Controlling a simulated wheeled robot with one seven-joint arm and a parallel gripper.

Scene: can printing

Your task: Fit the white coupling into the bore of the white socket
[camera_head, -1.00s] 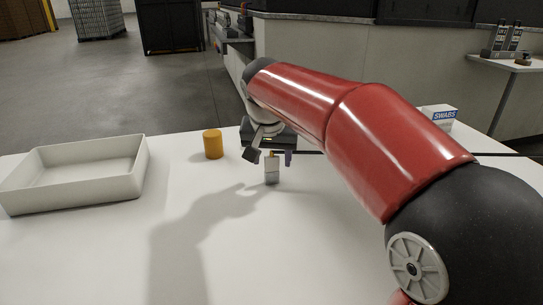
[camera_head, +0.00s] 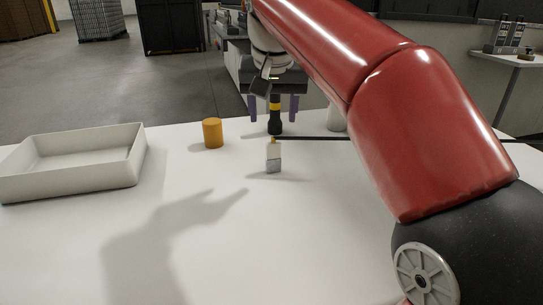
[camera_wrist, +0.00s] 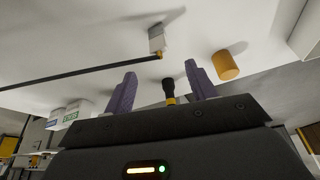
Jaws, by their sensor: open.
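My gripper (camera_head: 273,109) points down above the far part of the white table, its purple fingers apart; it also shows in the wrist view (camera_wrist: 162,87). A black piece with a yellow band (camera_head: 275,120) shows between the fingers, with gaps on both sides. I cannot tell whether it is in line with them or behind. A small white-and-grey block (camera_head: 274,158) stands nearer, below the fingertips and apart from them; it also shows in the wrist view (camera_wrist: 156,39). A white cylinder (camera_head: 336,119) is partly hidden by my arm. I cannot tell which is coupling or socket; no bore shows.
An orange cylinder (camera_head: 212,133) stands left of the gripper. A white tray (camera_head: 139,158) lies at the far left. White boxes (camera_wrist: 76,112) stand beyond. The front table is clear.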

